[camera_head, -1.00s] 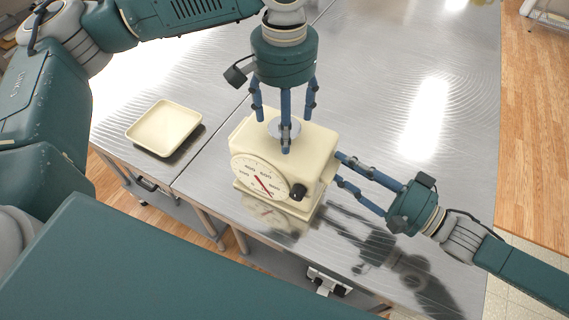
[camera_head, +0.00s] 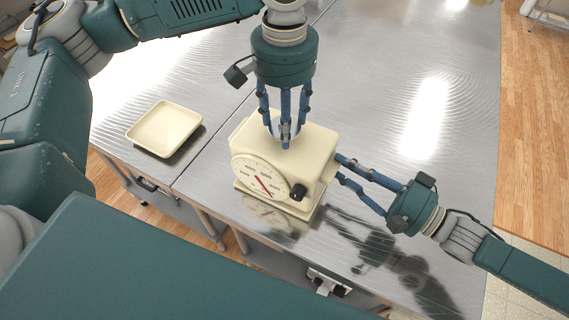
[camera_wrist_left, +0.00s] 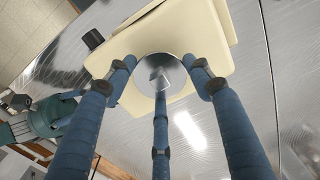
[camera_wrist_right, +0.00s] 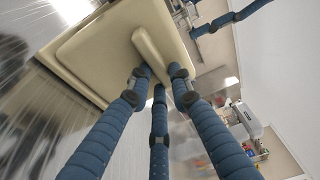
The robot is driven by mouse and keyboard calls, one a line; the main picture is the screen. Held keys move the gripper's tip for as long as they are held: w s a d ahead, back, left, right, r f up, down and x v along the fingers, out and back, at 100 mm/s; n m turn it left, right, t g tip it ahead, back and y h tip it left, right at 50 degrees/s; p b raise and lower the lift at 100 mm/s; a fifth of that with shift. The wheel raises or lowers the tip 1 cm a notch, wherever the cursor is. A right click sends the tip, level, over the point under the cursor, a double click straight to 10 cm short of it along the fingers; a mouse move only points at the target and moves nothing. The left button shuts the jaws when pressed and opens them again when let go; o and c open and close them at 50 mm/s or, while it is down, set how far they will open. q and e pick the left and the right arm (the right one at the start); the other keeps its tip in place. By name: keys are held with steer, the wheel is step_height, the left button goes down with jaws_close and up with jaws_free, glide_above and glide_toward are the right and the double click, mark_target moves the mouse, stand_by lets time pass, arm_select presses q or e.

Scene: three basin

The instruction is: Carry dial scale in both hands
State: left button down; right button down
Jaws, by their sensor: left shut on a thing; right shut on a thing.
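The cream dial scale (camera_head: 312,150) stands upright on the metal table, its round dial with a red needle facing the front left. My left gripper (camera_head: 286,140) comes down from above and is shut on the round metal post on top of the scale, which also shows in the left wrist view (camera_wrist_left: 150,80). My right gripper (camera_head: 340,170) comes from the right and is shut on the raised ridge on the scale's side, seen in the right wrist view (camera_wrist_right: 160,50). The scale's underside is hidden.
A cream square tray (camera_head: 164,128) lies on the table to the left of the scale, across a seam between tables. The metal table (camera_head: 400,70) is clear behind and to the right. Its front edge is close to the scale.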

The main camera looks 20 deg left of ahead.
arm_select(q)
steer(key=shift+r+p, duration=2.15)
steer(key=shift+r, duration=0.25)
steer(key=shift+s+f, duration=0.1)
